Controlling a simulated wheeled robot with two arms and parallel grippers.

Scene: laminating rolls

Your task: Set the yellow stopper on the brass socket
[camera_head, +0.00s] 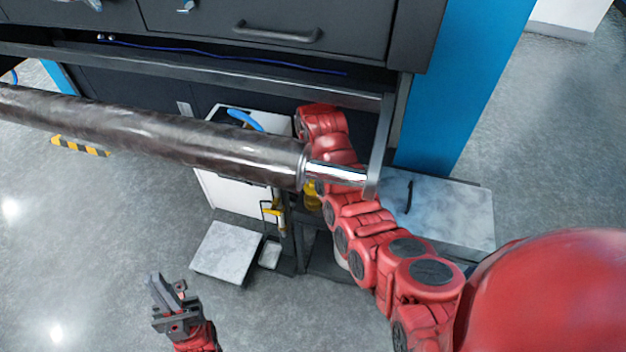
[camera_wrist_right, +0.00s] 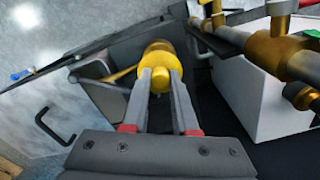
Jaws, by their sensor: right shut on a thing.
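In the right wrist view, the yellow stopper (camera_wrist_right: 157,55) has a rounded knob and a narrower lower part between the finger tips. My right gripper (camera_wrist_right: 160,88) is shut on it.
A long dark roller (camera_head: 150,135) crosses the head view, with a bright metal shaft at its right end. A dark cabinet (camera_head: 300,20) and a blue post (camera_head: 455,90) stand behind. A marble-topped box (camera_head: 450,210) is at the right. Open floor is at the lower left.

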